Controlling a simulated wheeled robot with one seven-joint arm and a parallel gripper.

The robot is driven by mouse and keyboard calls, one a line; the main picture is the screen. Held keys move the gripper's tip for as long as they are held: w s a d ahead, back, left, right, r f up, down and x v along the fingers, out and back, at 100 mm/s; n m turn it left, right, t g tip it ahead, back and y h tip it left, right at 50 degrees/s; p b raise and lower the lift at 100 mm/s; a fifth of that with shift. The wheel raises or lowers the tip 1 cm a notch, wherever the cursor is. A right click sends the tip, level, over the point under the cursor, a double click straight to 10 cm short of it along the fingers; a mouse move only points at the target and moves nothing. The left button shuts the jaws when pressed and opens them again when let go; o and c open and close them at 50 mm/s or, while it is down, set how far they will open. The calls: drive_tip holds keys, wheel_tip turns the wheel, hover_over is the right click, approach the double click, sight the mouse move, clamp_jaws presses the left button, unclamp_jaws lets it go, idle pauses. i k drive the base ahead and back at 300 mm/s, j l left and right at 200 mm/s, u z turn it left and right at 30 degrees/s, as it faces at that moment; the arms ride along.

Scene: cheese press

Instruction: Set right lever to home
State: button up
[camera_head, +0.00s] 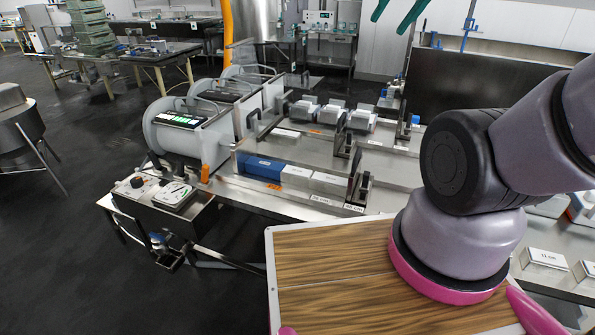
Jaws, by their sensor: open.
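A grey press machine (190,132) with a lit green display stands on the steel bench at centre left. A small orange handle (205,173) stands upright at its front right corner. My gripper is not in view; only part of my arm shows at the right.
A blue block (259,166) and white blocks (328,183) lie in a row on the steel bench (262,200). A small blue part (157,240) sits low below the control box. An orange pole (228,32) rises behind.

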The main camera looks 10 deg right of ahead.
sight(181, 162)
drive_tip(key=i+j+u, duration=0.15)
drive_tip(key=j, duration=0.25)
drive_tip(key=i+j+u, duration=0.1)
drive_tip(key=j, duration=0.25)
drive_tip(key=i+j+u, duration=0.15)
drive_tip(key=j, duration=0.2)
drive_tip(key=i+j+u, duration=0.1)
drive_tip(key=i+j, duration=0.15)
drive_tip(key=j, duration=0.1)
